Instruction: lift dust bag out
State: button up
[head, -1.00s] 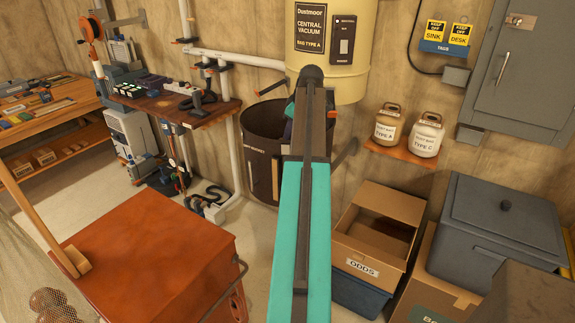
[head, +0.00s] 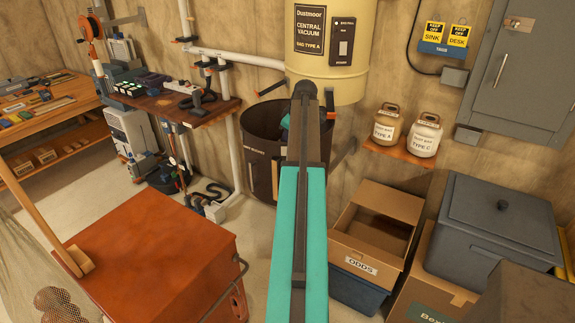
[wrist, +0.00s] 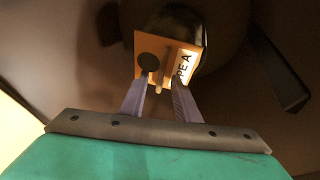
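The dust bag's tan card collar (wrist: 148,48) shows in the wrist view, with a dark round hole, a raised tab and dark lettering ending in "PE A". My gripper (wrist: 159,82) reaches toward its near edge, its two grey fingers apart with the tab between them. I see gaps beside the tab and cannot tell whether either finger touches the card. The bag's body is not clear in the dark behind it. In the head view my arm covers the gripper, beneath the cream central vacuum canister (head: 330,70) marked "BAG TYPE A".
A dark bucket (head: 262,165) stands under the canister. Two bag jars sit on a small wall shelf (head: 406,152) to the right. An open cardboard box (head: 345,250), a grey lidded bin (head: 500,215) and a red cabinet (head: 150,250) flank my arm.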

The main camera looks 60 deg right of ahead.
jog(key=shift+c, duration=0.4)
grip_shut()
jog(key=shift+r, duration=0.1)
jog(key=shift+r, duration=0.15)
notch_tip(320, 180, up, 10)
jog(key=b, duration=0.3)
dwell(0.9)
notch_tip(320, 180, up, 14)
jog(key=p, duration=0.6)
jog(key=shift+p, duration=0.35)
dwell(1.7)
dwell(0.4)
